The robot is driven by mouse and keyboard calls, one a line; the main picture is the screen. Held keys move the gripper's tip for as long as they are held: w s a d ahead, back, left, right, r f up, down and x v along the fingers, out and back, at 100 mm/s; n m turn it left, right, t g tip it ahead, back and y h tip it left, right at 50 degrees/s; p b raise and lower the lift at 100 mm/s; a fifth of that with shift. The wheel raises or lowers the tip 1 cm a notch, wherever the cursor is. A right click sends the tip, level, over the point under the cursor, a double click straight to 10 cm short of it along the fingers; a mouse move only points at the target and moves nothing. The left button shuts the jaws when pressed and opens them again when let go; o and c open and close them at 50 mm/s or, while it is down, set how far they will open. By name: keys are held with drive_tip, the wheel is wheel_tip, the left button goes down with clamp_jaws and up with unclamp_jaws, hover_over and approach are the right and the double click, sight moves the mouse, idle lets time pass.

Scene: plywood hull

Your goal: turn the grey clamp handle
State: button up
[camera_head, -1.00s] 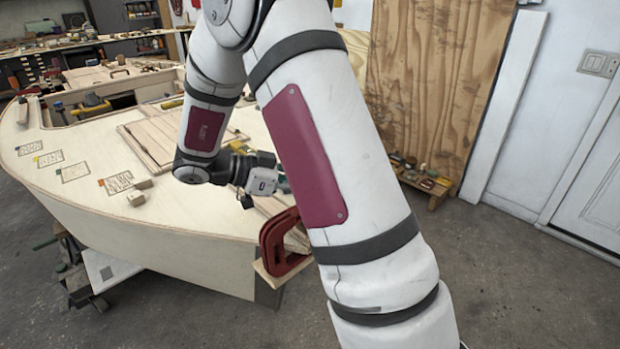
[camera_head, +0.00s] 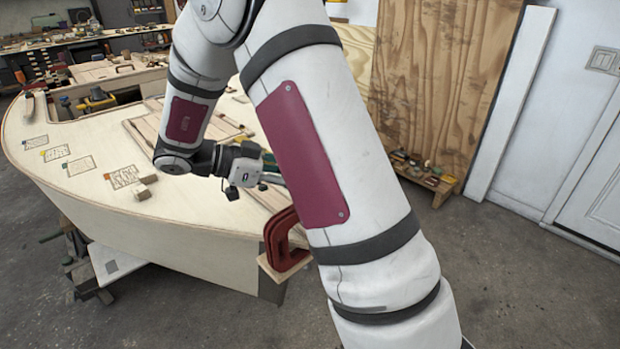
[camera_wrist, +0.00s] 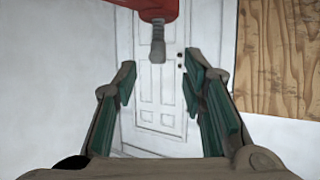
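A red clamp (camera_head: 285,238) grips the near corner of the plywood hull, partly behind my arm in the head view. In the wrist view the red clamp body (camera_wrist: 150,8) is cut off at the top edge. The grey clamp handle (camera_wrist: 158,42) hangs down from it, in line with the gap between my fingers. My gripper (camera_wrist: 159,84) is open and empty, with green pads on both fingers. The handle shows a little above the fingertips in the picture, with no visible contact. In the head view my fingers are mostly hidden behind my arm, and the handle cannot be made out.
The pale plywood hull (camera_head: 180,240) fills the left of the head view, with small wooden blocks (camera_head: 143,188) on its deck. A plywood sheet (camera_head: 445,80) leans on the wall above a low crate (camera_head: 425,180). A white door (camera_wrist: 160,100) stands behind. The floor at right is clear.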

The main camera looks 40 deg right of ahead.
drive_tip(key=v, duration=0.8)
drive_tip(key=shift+f, duration=0.1)
